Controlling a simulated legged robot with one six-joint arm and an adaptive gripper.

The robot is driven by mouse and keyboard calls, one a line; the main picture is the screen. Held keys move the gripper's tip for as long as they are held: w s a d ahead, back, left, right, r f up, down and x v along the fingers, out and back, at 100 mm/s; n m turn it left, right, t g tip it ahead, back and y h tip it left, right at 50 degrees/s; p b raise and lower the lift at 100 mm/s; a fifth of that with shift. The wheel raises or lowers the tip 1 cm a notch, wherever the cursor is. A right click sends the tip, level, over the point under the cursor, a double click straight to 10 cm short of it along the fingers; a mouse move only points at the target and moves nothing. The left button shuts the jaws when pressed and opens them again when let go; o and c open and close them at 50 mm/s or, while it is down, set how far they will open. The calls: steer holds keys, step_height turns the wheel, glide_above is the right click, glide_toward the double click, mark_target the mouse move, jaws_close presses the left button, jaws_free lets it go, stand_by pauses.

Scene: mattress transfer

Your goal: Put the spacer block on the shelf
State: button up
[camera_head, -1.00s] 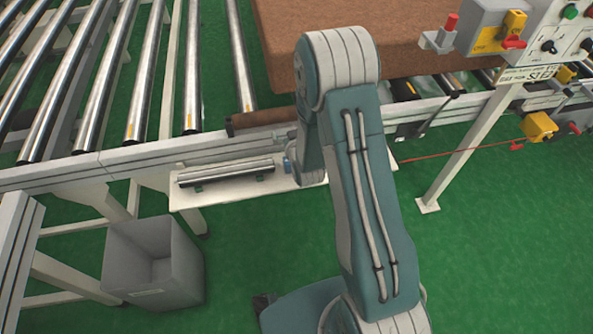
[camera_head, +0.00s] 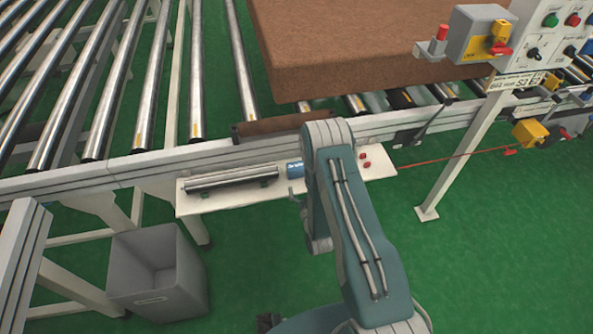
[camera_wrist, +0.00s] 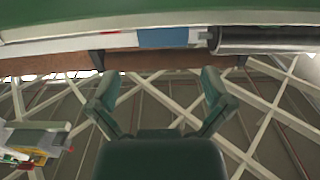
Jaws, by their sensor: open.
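A long brown bar (camera_head: 282,124), which looks like the spacer block, lies at the near rail of the roller conveyor, beside the mattress. The white shelf (camera_head: 235,201) hangs below that rail and holds a spare roller (camera_head: 230,178), a small blue item (camera_head: 295,169) and two red pieces (camera_head: 365,161). In the head view my arm stands in front of the shelf, and my gripper cannot be made out. In the wrist view my gripper (camera_wrist: 158,82) is open and empty, its two fingers apart, with the blue item (camera_wrist: 163,38) and roller (camera_wrist: 265,40) beyond.
A large brown mattress (camera_head: 370,50) rests on the rollers. A control box with a yellow and red switch (camera_head: 480,35) and a white leg (camera_head: 465,155) stand at right. A grey bin (camera_head: 155,270) is on the green floor at lower left.

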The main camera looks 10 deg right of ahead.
mark_target(297, 171)
steer(key=w, duration=0.6)
steer(key=shift+w+a+r, duration=0.1)
steer(key=shift+w+a, duration=0.1)
steer(key=shift+w, duration=0.05)
steer(key=c, duration=0.9)
steer(key=shift+c, duration=0.5)
steer(key=shift+r, duration=0.15)
